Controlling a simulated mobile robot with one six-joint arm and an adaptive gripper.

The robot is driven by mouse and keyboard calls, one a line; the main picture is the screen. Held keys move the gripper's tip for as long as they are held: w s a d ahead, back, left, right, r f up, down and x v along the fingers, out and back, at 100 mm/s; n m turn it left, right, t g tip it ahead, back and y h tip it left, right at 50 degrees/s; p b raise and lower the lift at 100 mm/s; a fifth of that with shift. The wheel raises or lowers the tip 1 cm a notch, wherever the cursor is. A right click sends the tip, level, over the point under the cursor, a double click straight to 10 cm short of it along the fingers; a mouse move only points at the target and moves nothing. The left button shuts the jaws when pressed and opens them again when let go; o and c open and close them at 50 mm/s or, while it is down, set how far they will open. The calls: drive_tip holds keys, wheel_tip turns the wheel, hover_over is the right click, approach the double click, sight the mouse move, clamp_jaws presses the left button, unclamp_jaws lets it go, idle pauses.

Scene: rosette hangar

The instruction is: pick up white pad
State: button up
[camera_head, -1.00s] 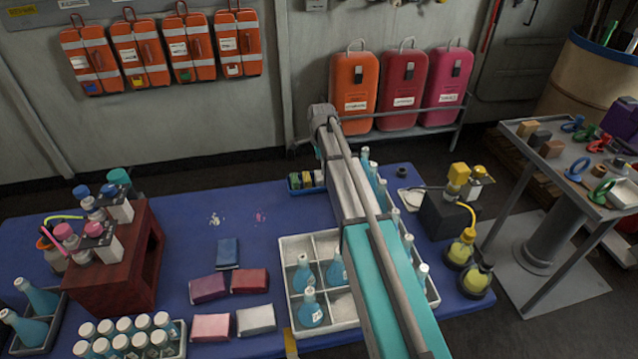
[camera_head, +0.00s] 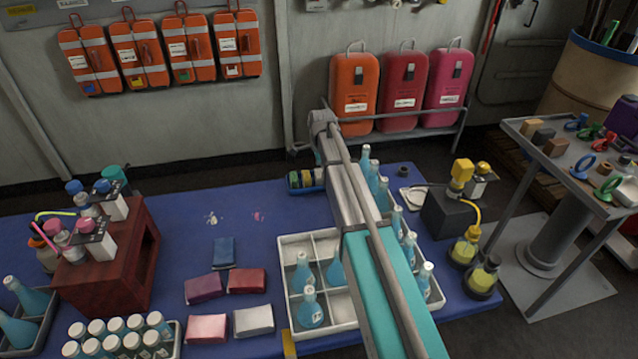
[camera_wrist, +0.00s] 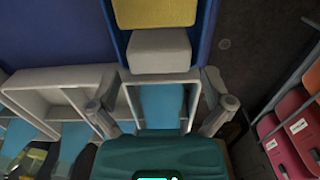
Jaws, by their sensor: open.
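A whitish pad (camera_head: 253,320) lies flat on the blue table in the head view, right of a pink pad (camera_head: 207,328) and below a dark red pad (camera_head: 247,281). In the wrist view, a pale white block (camera_wrist: 160,50) sits in a blue tray beside a yellow block (camera_wrist: 155,12). I cannot tell which is the task's white pad. My gripper (camera_wrist: 160,92) is open and empty, its fingers spread below the white block in the picture. In the head view my arm hides the gripper.
A white divided crate (camera_head: 290,290) with teal bottles stands under my arm. The blue tray (camera_head: 306,188) is behind it. A dark red rack (camera_head: 110,270) and capped bottles stand left. A yellow-capped device (camera_head: 462,178) and a tool table (camera_head: 560,160) are right.

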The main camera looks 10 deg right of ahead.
drive_tip(key=shift+f+b, duration=0.6)
drive_tip(key=shift+f, duration=0.3)
drive_tip(key=c, duration=0.6)
drive_tip(key=shift+c, duration=0.2)
drive_tip(key=shift+r, duration=0.25)
wheel_tip(320, 180, up, 2)
drive_tip(key=p, duration=0.2)
drive_tip(key=shift+r+p, duration=0.15)
drive_tip(key=shift+p, duration=0.2)
drive_tip(key=s+r+p, duration=1)
drive_tip(key=s, duration=0.4)
drive_tip(key=shift+a+r, duration=0.15)
drive_tip(key=shift+a, duration=0.05)
